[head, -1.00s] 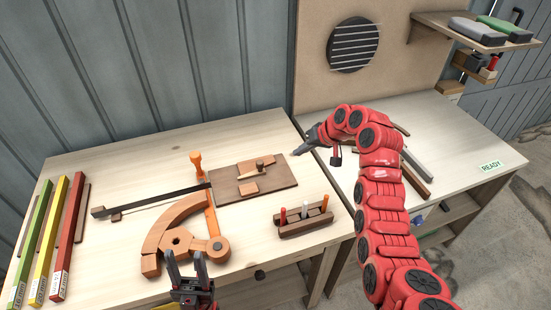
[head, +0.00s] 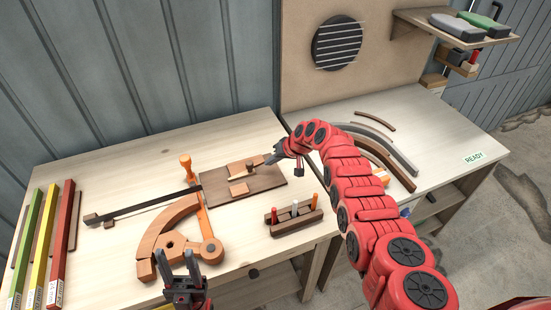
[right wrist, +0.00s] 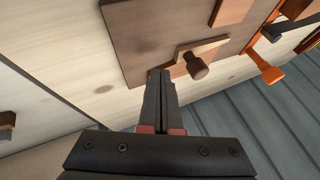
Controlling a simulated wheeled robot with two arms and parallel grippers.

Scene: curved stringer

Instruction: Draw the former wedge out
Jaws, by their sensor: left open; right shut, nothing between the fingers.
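A brown board (head: 215,189) lies on the left bench with reddish-brown blocks on it. Between them is a pale wedge-like piece (head: 236,170) with a round brown knob (right wrist: 196,66), which looks like the former wedge. The board also shows in the right wrist view (right wrist: 135,45). My right gripper (head: 269,158) is shut and empty. Its tips are over the board's far right edge, beside the knob and apart from it in the right wrist view. My left gripper (head: 177,256) is open and empty at the bench front, near the curved wooden piece (head: 160,241).
An orange lever (head: 203,222) and a dark bar (head: 145,206) lie left of the board. A tool holder (head: 283,227) stands at the front right. Green, yellow and red bars (head: 62,240) lie far left. Curved strips (head: 385,150) lie on the right bench.

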